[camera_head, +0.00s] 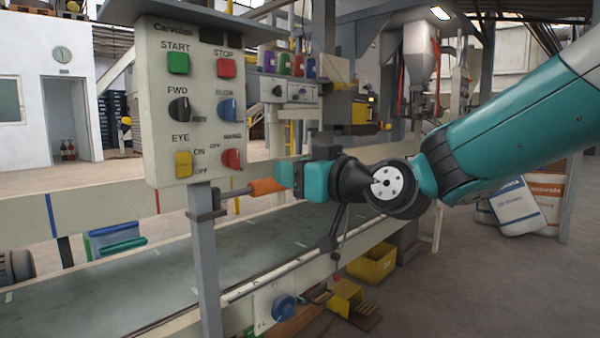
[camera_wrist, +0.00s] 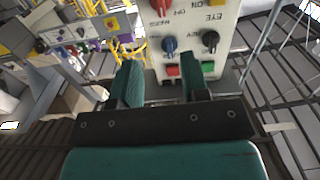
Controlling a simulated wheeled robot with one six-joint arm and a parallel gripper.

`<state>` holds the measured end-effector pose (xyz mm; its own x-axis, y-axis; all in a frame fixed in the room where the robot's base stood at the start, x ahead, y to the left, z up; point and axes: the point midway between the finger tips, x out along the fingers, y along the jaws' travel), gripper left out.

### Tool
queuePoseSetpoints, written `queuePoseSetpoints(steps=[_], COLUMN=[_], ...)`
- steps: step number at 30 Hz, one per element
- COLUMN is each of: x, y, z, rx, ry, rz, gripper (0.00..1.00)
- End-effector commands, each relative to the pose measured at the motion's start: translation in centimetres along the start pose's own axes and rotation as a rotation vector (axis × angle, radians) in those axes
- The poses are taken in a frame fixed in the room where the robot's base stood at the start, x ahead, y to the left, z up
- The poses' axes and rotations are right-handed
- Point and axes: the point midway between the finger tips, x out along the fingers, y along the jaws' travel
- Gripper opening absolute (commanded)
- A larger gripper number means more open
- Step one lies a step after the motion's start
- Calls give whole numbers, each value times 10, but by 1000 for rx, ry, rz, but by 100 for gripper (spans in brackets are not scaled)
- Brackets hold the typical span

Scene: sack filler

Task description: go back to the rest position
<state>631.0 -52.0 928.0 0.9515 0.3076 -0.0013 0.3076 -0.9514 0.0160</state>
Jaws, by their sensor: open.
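My gripper (camera_head: 284,175) is at the middle of the head view, its teal fingers pointing left toward the control panel (camera_head: 200,120). In the wrist view my gripper (camera_wrist: 163,80) is open, with two fingers apart and nothing seen between them. The panel also shows there, upside down, beyond the fingertips (camera_wrist: 180,25). My teal arm reaches in from the right of the head view. An orange handle (camera_head: 266,186) on a rod from the panel post sits just left of the fingers in the head view. I cannot tell whether they touch.
The panel has a green START button (camera_head: 178,63), a red STOP button (camera_head: 226,67) and several knobs on a grey post (camera_head: 205,260). A conveyor belt (camera_head: 130,300) runs below. Open floor (camera_head: 470,290) lies front right.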

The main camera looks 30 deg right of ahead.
Motion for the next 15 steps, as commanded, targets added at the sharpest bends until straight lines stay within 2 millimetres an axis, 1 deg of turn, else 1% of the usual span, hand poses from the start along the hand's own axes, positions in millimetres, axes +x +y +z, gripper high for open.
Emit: queuePoseSetpoints(steps=[1, 4, 15], x=[-4, -8, -8], y=[0, 0, -1], z=[0, 0, 0], rx=[0, 0, 0], ry=[0, 1, 0], rz=[2, 1, -1], gripper=[42, 42, 42])
